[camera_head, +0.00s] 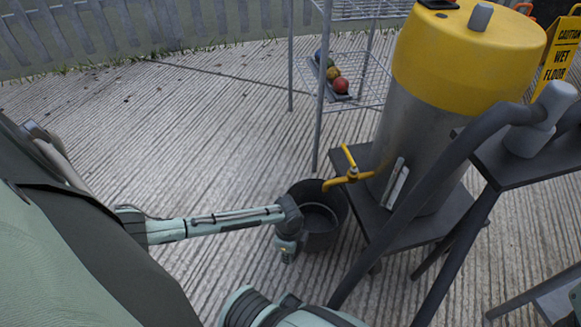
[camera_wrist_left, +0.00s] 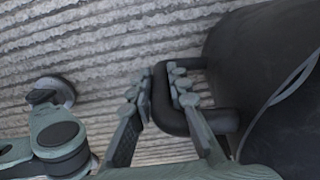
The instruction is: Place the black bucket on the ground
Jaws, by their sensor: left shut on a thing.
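The black bucket (camera_head: 336,202) is upright in the head view, beside the dark platform and just below the yellow tap (camera_head: 345,180). A thin wire bail shows across it. My left gripper (camera_head: 289,241) is at the bucket's left side. In the left wrist view its fingers (camera_wrist_left: 160,88) are shut on the thick black side handle (camera_wrist_left: 222,120) of the bucket, whose dark wall (camera_wrist_left: 268,50) fills the right. The ribbed concrete ground (camera_head: 190,120) lies around it. I cannot tell whether the bucket's base touches the ground. My right gripper is not in view.
A steel tank with a yellow top (camera_head: 465,60) stands on a dark platform (camera_head: 415,232) right of the bucket. A wire rack (camera_head: 319,90) with coloured balls (camera_head: 334,74) stands behind. A yellow wet-floor sign (camera_head: 562,52) is far right. Ground to the left is clear.

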